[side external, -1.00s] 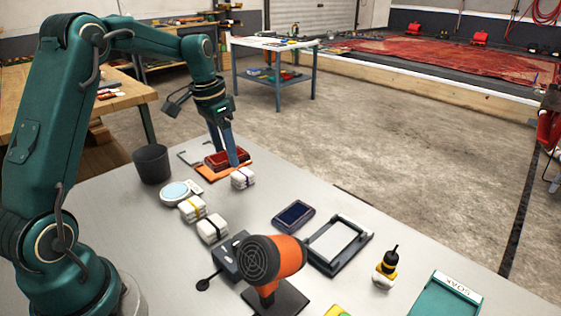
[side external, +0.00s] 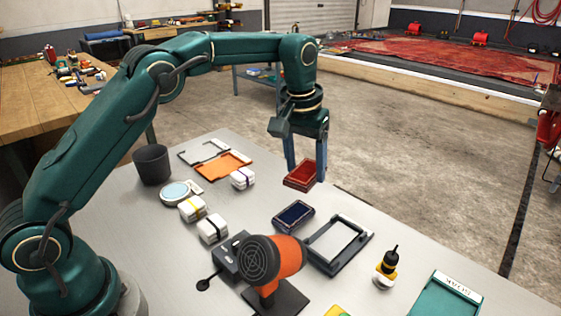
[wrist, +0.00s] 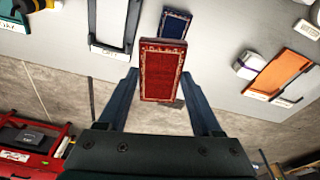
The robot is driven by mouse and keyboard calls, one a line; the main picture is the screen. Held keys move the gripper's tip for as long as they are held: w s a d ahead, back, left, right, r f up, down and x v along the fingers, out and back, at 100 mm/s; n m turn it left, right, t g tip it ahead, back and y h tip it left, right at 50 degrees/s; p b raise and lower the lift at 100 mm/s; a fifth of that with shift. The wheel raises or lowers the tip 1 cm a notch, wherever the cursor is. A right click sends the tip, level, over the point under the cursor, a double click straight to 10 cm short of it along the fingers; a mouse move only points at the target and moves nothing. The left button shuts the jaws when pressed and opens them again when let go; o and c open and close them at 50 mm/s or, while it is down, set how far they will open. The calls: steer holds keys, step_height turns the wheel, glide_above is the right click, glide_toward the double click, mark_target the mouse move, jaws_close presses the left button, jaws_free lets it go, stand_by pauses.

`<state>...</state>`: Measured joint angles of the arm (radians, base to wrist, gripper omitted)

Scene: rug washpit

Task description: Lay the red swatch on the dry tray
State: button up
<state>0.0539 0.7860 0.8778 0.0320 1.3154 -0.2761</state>
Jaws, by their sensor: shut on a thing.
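The red swatch (side external: 300,174), a thick rectangle with a pale patterned border, is held between the fingers of my gripper (side external: 306,179). In the wrist view the red swatch (wrist: 160,76) sits between both fingertips (wrist: 159,78), clear of the table.
A dark blue swatch (side external: 294,215) lies on the table near the held swatch. White bundles (side external: 243,178), a black cup (side external: 152,165), an orange dryer (side external: 288,258) and a yellow-black bottle (side external: 387,264) stand around. The table's far edge is close to my gripper.

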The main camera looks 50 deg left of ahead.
mark_target(335, 239)
steer(key=s+d+f+m, duration=0.2)
steer(key=d, duration=0.7)
steer(key=shift+w+d+f, duration=0.1)
steer(key=shift+f, duration=1.3)
steer(key=shift+w+d+f, duration=0.1)
steer(key=shift+f, duration=1.3)
steer(key=shift+s+f, duration=0.1)
steer(key=shift+f, duration=0.35)
steer(key=o, duration=1.4)
steer(key=shift+r, duration=0.1)
steer(key=shift+r, duration=3.4)
steer(key=shift+a, duration=0.1)
